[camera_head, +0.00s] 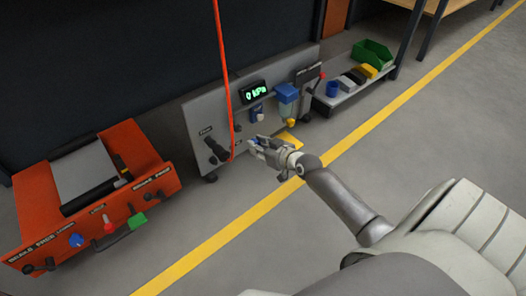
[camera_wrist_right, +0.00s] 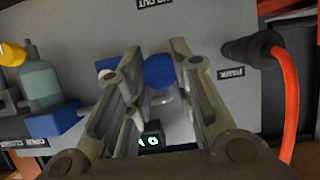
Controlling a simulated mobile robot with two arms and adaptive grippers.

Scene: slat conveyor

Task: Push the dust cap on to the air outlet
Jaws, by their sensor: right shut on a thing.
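The blue dust cap (camera_wrist_right: 160,72) is between the fingers of my right gripper (camera_wrist_right: 147,60) in the wrist view, close in front of the grey panel (camera_wrist_right: 225,20). My right gripper (camera_head: 257,147) is shut on it, low in front of the panel (camera_head: 194,118) in the head view. An AIR OUT label (camera_wrist_right: 155,3) is at the top edge of the wrist view. The air outlet itself cannot be made out clearly, and I cannot tell whether the cap touches it. My left gripper is not in view.
A red hose (camera_head: 223,70) hangs to a black fitting (camera_wrist_right: 252,50) beside the PARK label (camera_wrist_right: 230,74). The display (camera_head: 252,92) reads 0 kPa. A blue-topped filter unit (camera_head: 287,92) is to its right. An orange machine (camera_head: 150,150) stands left. The floor in front is clear.

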